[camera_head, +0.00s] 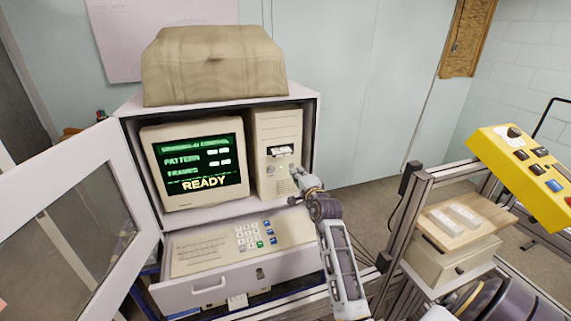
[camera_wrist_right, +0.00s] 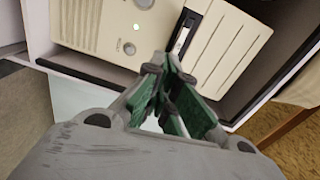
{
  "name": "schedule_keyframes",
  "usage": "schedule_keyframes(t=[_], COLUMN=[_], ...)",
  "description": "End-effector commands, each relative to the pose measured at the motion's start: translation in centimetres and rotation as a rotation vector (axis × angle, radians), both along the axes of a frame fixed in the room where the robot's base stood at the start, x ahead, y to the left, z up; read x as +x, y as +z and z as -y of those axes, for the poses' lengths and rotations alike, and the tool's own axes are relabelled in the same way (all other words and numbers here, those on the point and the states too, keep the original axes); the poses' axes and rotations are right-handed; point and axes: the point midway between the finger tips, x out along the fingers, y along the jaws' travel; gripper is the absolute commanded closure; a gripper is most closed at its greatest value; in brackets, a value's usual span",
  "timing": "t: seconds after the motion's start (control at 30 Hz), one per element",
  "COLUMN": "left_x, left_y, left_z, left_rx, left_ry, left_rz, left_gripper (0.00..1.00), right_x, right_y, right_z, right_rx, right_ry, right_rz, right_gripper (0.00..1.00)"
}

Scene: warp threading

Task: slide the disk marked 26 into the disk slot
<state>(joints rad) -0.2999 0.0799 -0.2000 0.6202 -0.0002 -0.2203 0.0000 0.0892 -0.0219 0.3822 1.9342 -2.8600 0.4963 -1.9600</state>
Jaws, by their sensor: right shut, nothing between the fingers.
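The beige computer tower (camera_head: 278,170) stands in the cabinet, right of the monitor. Its dark disk slot (camera_head: 281,153) is high on the front; a small pale piece shows at it. The slot also shows in the right wrist view (camera_wrist_right: 184,38), with a pale strip in it; I cannot tell whether this is a disk, and no number 26 is readable. My right gripper (camera_head: 300,178) is in front of the tower, below and right of the slot. In the right wrist view its green-padded fingers (camera_wrist_right: 163,68) are shut and empty, near the tower face. My left gripper is out of view.
The monitor (camera_head: 192,163) reads READY. A keyboard drawer (camera_head: 235,262) is pulled out below. The cabinet's glass door (camera_head: 70,240) stands open at the left. A frame with a yellow control box (camera_head: 522,172) and a wooden board with pale pieces (camera_head: 455,222) stands at the right.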

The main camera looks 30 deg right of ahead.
Motion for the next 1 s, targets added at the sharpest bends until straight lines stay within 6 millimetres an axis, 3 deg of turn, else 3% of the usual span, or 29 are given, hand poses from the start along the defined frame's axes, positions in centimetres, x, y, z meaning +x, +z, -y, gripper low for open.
schedule_keyframes(t=[0.13, 0.47, 0.7, 1.0], left_x=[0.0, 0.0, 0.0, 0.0], left_y=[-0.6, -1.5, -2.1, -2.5], left_z=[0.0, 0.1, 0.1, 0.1], left_rx=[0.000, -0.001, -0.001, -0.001], left_ry=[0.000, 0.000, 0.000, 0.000], left_rz=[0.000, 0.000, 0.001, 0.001], left_gripper=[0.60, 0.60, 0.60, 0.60], right_x=[-0.7, -1.7, -2.0, -2.7], right_y=[-1.7, -2.9, -3.1, -1.9], right_z=[1.1, 1.0, -1.6, -6.1], right_rx=[-0.081, -0.233, -0.222, -0.103], right_ry=[0.011, 0.082, 0.208, 0.372], right_rz=[-0.044, -0.102, -0.096, -0.024], right_gripper=[1.00, 1.00, 1.00, 1.00])
